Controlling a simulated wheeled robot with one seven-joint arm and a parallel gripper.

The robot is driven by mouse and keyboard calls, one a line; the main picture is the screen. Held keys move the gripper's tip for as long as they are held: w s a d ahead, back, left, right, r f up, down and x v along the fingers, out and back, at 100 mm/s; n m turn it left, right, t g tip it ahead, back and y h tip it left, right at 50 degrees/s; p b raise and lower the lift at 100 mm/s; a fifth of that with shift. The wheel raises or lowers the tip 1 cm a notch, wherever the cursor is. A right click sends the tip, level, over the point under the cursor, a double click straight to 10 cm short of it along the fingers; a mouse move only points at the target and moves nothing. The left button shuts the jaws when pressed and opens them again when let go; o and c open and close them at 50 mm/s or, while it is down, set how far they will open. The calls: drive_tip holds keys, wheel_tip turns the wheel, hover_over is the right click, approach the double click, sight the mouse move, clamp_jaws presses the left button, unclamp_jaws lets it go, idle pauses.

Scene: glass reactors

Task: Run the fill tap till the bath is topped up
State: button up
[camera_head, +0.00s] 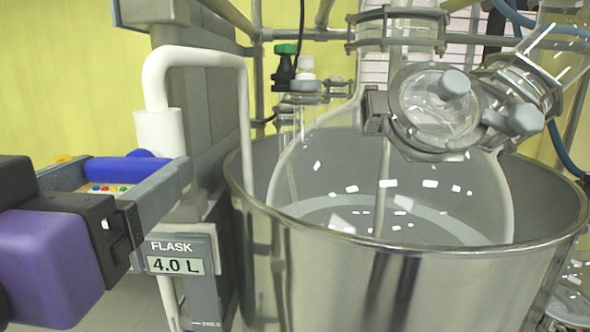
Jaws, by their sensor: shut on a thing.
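The steel bath (400,285) is a wide, shiny open pot. A round glass flask (330,160) sits down inside it. A white fill pipe (205,55) rises from a white fitting (160,130) at the left, bends over and runs down inside the bath's left rim. My gripper (160,175) is at the left, beside the pipe's lower part. It is shut on a blue tap handle (140,154), partly hidden by the near finger. I cannot make out the water level in the bath or any flow from the pipe.
A display reading FLASK 4.0 L (175,265) is mounted below my gripper. A grey column (205,100) stands behind the pipe. Clamped glass necks (440,105) and steel bars rise above the bath. A black and green fitting (285,65) hangs behind.

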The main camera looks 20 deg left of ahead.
idle(0.3)
drive_tip(key=o, duration=1.4)
drive_tip(key=shift+c, duration=0.2)
drive_tip(key=b+v, duration=0.1)
drive_tip(key=v, duration=0.7)
drive_tip(key=shift+b, duration=0.3)
drive_tip(key=shift+a, duration=0.1)
